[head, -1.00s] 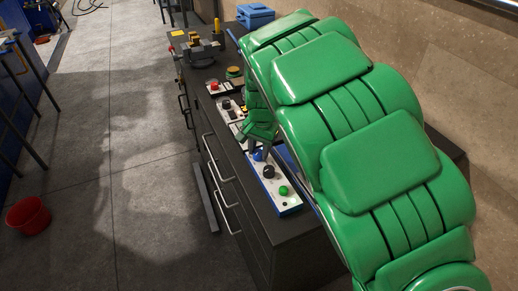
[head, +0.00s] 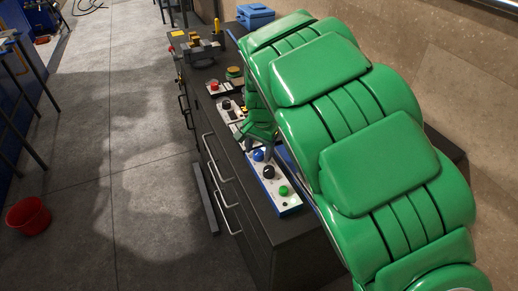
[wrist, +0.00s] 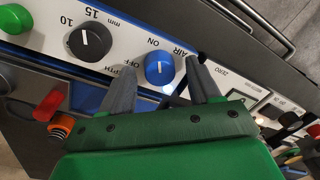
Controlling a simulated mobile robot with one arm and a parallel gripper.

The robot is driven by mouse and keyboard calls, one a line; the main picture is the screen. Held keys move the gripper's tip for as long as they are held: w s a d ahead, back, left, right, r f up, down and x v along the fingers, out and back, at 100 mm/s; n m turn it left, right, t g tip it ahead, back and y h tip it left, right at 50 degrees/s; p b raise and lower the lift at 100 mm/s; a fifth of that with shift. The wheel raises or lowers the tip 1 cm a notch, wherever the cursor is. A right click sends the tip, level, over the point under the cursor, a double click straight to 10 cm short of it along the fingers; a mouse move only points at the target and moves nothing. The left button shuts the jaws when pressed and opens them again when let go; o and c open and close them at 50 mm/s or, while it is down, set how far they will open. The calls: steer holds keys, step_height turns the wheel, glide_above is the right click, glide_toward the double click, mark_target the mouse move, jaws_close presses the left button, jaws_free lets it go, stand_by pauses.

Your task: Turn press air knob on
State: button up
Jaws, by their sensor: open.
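The press air knob (wrist: 160,68) is a round blue knob with a white pointer line. It sits on a white panel with the words AIR, ON and OFF, which appear upside down in the wrist view. In the head view the blue knob (head: 258,155) is on the blue-edged panel on the dark cabinet. My gripper (wrist: 157,80) is open, with one grey finger to the left of the knob and the other to its right. The fingertips are close to the panel; I cannot tell whether they touch the knob. In the head view my green arm hides part of the gripper.
Beside the knob are a black depth dial (wrist: 90,41) and a green button (wrist: 14,19). A red lever (wrist: 50,104) lies near the left finger. More switches (wrist: 275,102) are on the right. A red bucket (head: 29,215) stands on the open floor.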

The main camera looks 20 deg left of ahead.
mark_target(260, 152)
steer(key=r, duration=0.7)
steer(key=shift+d+r, duration=0.15)
steer(key=shift+d, duration=0.05)
steer(key=shift+r, duration=0.25)
steer(key=shift+d+r, duration=0.15)
steer(key=shift+d, duration=0.05)
steer(key=shift+m+t+y, duration=0.8)
steer(key=shift+m+y, duration=0.1)
steer(key=s+d+r, duration=0.2)
steer(key=d+r, duration=0.2)
steer(key=d, duration=0.3)
steer(key=s+d+r, duration=0.2)
steer(key=d+r, duration=0.3)
steer(key=d, duration=0.2)
steer(key=s+d+r, duration=0.3)
steer(key=d+r, duration=0.2)
steer(key=d, duration=0.2)
steer(key=s+d+f+n+g, duration=0.1)
steer(key=s+d+f, duration=0.2)
steer(key=s+d, duration=0.2)
steer(key=s+d+f+n+g+h, duration=0.1)
steer(key=s+d+f, duration=0.2)
steer(key=s, duration=0.9)
steer(key=s+d+f+n+g+h, duration=0.1)
steer(key=s+d+f, duration=0.2)
steer(key=s+d, duration=0.4)
steer(key=shift+s+d+f+n+g, duration=0.15)
steer(key=shift+s+d+n+g, duration=0.15)
steer(key=shift+s, duration=0.45)
